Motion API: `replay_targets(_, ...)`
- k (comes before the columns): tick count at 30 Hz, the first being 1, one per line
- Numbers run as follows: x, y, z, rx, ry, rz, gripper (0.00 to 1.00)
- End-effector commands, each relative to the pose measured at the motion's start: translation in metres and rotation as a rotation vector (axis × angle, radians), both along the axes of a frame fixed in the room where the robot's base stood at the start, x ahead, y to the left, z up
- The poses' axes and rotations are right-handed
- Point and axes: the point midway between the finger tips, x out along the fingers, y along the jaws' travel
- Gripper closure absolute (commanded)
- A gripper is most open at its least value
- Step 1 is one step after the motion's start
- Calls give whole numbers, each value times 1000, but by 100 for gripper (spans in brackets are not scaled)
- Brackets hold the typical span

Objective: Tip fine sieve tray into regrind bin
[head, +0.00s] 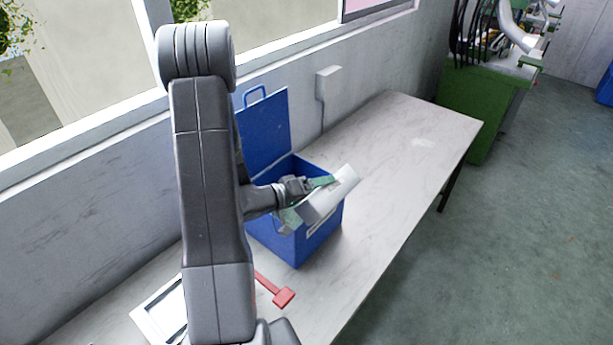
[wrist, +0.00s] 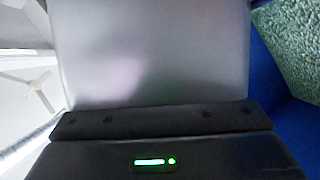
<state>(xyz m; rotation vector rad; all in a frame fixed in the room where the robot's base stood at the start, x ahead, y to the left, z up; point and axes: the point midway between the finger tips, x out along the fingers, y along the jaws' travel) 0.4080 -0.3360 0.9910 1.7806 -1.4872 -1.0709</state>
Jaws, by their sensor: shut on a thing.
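The fine sieve tray (head: 337,192), pale grey metal, is held steeply tilted over the right side of the open blue regrind bin (head: 318,246). My gripper (head: 306,185) is shut on the tray, and its fingertips are partly hidden. In the wrist view a smooth grey panel (wrist: 150,55), seemingly the tray, fills the middle above my gripper's dark body. Green speckled granules (wrist: 290,45) show at the upper right, beside the blue bin wall (wrist: 268,85). My arm hides part of the bin's left side.
The bin's blue lid (head: 265,130) stands open toward the wall. A red-handled tool (head: 284,297) and a white frame (head: 160,310) lie on the pale bench (head: 410,150) near my arm. The bench right of the bin is clear. A green machine (head: 480,105) stands beyond.

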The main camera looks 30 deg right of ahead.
Motion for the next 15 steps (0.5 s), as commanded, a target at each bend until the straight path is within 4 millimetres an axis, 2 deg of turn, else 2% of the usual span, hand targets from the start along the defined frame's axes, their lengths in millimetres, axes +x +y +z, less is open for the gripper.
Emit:
replay_targets(8, -2, -1, 0, 5, -15, -1, 55)
replay_targets(15, -21, -9, -8, 84, -208, -1, 55)
